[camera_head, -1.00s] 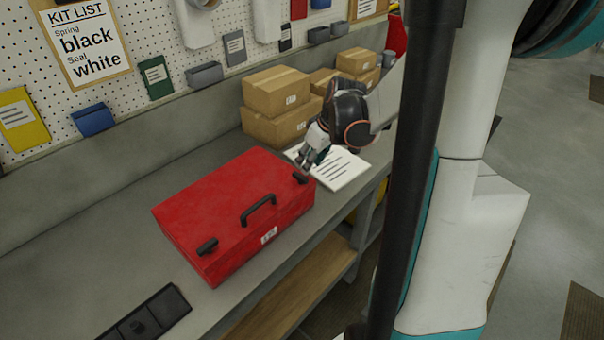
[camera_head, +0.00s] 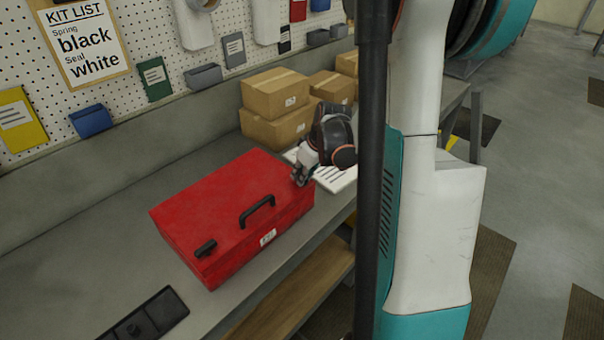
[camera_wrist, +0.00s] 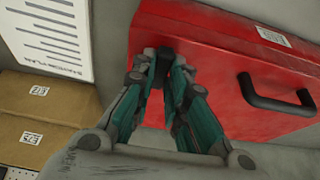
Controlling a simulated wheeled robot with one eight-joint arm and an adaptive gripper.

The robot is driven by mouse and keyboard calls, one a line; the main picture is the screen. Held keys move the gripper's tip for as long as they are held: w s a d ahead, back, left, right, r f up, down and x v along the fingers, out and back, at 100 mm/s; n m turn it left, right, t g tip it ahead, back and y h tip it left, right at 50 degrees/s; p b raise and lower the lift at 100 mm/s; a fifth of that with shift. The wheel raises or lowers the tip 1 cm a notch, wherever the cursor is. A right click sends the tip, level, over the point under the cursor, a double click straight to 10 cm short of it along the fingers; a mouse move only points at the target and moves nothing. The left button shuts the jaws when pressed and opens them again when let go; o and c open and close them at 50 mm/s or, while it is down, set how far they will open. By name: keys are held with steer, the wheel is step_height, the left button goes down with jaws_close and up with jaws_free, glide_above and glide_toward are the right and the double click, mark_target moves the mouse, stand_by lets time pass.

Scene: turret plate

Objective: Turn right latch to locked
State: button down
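A closed red case (camera_head: 200,213) lies on the grey bench, and its lid and front fill the right of the wrist view (camera_wrist: 210,60). Its left latch (camera_head: 205,248) is a black bar near the left end of the front edge. The right latch (camera_wrist: 164,68) is a small black piece at the case's other front corner. My gripper (camera_head: 299,180) is at that corner and hides the right latch in the head view. In the wrist view, my gripper's teal fingers (camera_wrist: 166,60) stand on both sides of the right latch and appear to touch it.
A black carry handle (camera_head: 257,211) stands up between the latches. A printed white sheet (camera_head: 335,178) and cardboard boxes (camera_head: 277,94) lie beyond the gripper. A black tray (camera_head: 150,316) sits left of the case near the bench's front.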

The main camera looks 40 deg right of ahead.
stand_by(0.4)
steer(key=m, duration=0.1)
steer(key=m+h+b, duration=0.1)
steer(key=m, duration=0.2)
steer(key=shift+a+h+b, duration=0.3)
steer(key=shift+h, duration=0.1)
steer(key=m, duration=0.2)
steer(key=m+h+b, duration=0.1)
steer(key=m, duration=0.2)
steer(key=shift+w+a+g+h, duration=0.15)
steer(key=shift+g+h, duration=0.15)
steer(key=shift+g, duration=0.1)
steer(key=m+g+h+b, duration=0.1)
steer(key=m, duration=0.3)
steer(key=shift+w+a+m, duration=0.1)
steer(key=shift+m, duration=0.2)
steer(key=shift+w+m+g+h+b, duration=0.15)
steer(key=shift+m+g, duration=0.35)
steer(key=shift+m, duration=0.6)
steer(key=shift+w+m+g+h+b, duration=0.2)
steer(key=shift+m+g, duration=0.3)
steer(key=shift+m, duration=0.6)
steer(key=shift+s, duration=0.15)
steer(key=c, duration=1.6)
jaws_free()
